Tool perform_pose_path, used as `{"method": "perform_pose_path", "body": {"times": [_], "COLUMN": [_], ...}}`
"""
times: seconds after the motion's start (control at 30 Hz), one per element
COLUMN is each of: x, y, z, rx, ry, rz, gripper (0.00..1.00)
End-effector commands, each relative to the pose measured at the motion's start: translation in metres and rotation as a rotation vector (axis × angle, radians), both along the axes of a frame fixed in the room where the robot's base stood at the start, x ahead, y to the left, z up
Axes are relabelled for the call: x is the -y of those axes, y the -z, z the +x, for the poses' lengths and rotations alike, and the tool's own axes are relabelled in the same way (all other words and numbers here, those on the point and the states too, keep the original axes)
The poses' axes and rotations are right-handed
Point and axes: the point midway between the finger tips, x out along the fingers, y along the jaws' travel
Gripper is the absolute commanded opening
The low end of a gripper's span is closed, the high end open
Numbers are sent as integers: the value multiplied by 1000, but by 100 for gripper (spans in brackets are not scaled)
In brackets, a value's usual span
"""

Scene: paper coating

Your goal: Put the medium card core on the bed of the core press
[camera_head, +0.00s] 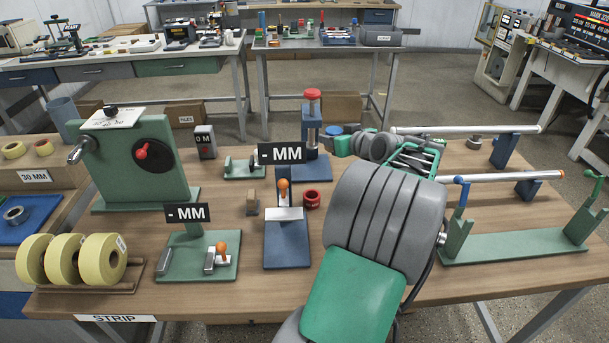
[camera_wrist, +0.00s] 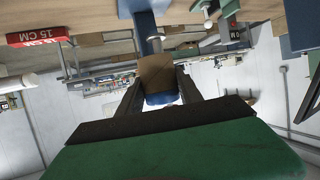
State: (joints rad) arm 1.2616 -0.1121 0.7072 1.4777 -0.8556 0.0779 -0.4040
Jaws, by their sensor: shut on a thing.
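My gripper (camera_wrist: 158,85) is shut on a brown card core (camera_wrist: 156,72), held between its dark fingers in the wrist view. A blue part (camera_wrist: 161,98) shows against the core on the near side. In the head view my arm reaches over the bench's right half, and the core is hard to make out there. A blue stand with a red cap (camera_head: 312,95), seemingly the core press, rises from a blue base (camera_head: 318,172) left of my wrist. The core is apart from that base as far as I can see. The wrist view is upside down.
A smaller blue press (camera_head: 285,240) with an orange knob stands in front, beside a red ring (camera_head: 312,199) and a small brown block (camera_head: 252,203). A green winder (camera_head: 140,165) and yellow rolls (camera_head: 85,260) are left. A roller stand (camera_head: 515,240) is right.

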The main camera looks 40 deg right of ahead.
Motion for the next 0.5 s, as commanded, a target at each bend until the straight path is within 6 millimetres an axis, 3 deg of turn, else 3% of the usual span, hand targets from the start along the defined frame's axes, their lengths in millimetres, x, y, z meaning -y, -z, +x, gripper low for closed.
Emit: {"method": "perform_pose_path", "body": {"times": [0.23,0.5], "x": [1,0], "y": [30,99], "z": [-1,-1], "rx": [-1,-1], "ry": [3,3], "rz": [5,5], "gripper": [4,4]}}
